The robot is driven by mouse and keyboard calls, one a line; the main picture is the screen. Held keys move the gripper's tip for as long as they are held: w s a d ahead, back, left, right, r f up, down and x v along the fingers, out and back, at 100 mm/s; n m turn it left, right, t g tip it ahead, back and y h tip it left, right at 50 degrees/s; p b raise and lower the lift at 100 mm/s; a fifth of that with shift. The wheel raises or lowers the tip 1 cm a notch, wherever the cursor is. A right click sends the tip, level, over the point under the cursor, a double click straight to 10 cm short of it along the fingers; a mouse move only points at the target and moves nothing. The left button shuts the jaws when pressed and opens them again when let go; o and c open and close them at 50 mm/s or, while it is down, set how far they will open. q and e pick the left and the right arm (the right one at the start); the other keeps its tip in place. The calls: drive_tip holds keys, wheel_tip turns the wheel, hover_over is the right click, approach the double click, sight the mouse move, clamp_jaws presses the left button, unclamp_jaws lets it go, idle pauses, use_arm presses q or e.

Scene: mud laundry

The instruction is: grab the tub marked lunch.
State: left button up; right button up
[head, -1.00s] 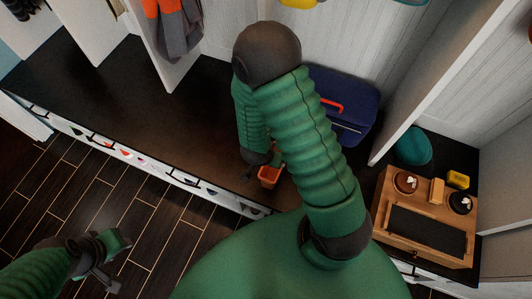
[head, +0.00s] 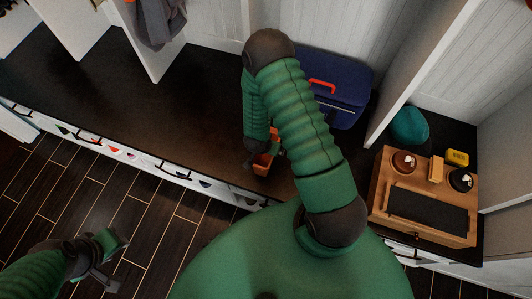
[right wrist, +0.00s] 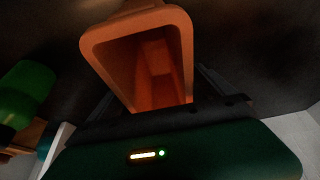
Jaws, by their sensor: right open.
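A small open orange tub (head: 262,167) is on the dark bench near its front edge, partly hidden by my right arm. In the right wrist view the tub (right wrist: 137,55) shows its open mouth and hollow inside, tilted in the picture. No lunch marking can be read on it. My right gripper (head: 259,160) is open at the tub, and its dark fingers lie low on either side of it in the wrist view. I cannot tell whether they touch it. My left gripper (head: 108,262) hangs over the floor at lower left, away from the tub; its jaw gap is unclear.
A blue box (head: 345,88) with a red handle stands behind my right arm. On the right are a wooden tray box (head: 382,180), a teal rounded object (head: 410,125) and a yellow block (head: 457,158). White partitions divide the bench. Its left part is clear.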

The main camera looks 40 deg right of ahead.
drive_tip(key=shift+s, duration=0.1)
drive_tip(key=shift+f, duration=0.2)
drive_tip(key=shift+c, duration=0.3)
drive_tip(key=c, duration=1.5)
